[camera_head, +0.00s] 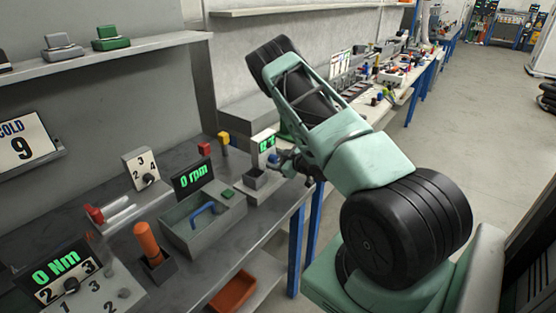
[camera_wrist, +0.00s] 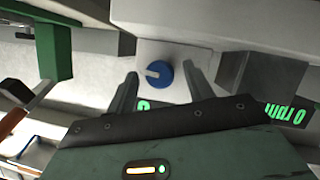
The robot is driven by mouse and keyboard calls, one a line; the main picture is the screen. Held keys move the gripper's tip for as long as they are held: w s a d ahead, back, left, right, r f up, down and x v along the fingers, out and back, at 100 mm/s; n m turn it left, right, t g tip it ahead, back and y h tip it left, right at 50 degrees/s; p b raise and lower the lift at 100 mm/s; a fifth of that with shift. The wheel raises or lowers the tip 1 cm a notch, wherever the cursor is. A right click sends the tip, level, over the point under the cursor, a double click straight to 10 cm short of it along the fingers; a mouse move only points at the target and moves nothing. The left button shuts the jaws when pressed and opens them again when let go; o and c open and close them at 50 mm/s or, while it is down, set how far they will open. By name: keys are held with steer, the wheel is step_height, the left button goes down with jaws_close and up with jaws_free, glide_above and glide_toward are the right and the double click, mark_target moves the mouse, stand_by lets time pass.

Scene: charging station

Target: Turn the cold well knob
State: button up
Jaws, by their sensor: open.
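A round blue knob with a pale pointer (camera_wrist: 158,74) sits on a light grey panel in the wrist view. My gripper (camera_wrist: 162,82) is open, with one dark finger on each side of the knob and gaps between them and it. In the head view my gripper (camera_head: 291,161) is at the front of a light grey unit (camera_head: 258,182) with a green display (camera_head: 267,143), partly covered by my arm. No cold well label is readable on this unit. Whether the fingers reach the knob's depth is unclear.
A grey box (camera_head: 202,222) with a blue handle and a "0 rpm" display (camera_head: 193,178) stand left of the unit. A dark square block (camera_wrist: 272,78) is close beside the right finger.

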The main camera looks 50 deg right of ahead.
steer(key=c, duration=1)
steer(key=shift+d, duration=0.1)
steer(key=m+y, duration=0.2)
steer(key=shift+d+m+p, duration=0.15)
steer(key=shift+m+p, duration=0.15)
steer(key=shift+p, duration=0.05)
steer(key=shift+m+y, duration=0.7)
steer(key=shift+m, duration=0.3)
steer(key=shift+f, duration=0.1)
steer(key=o, duration=1)
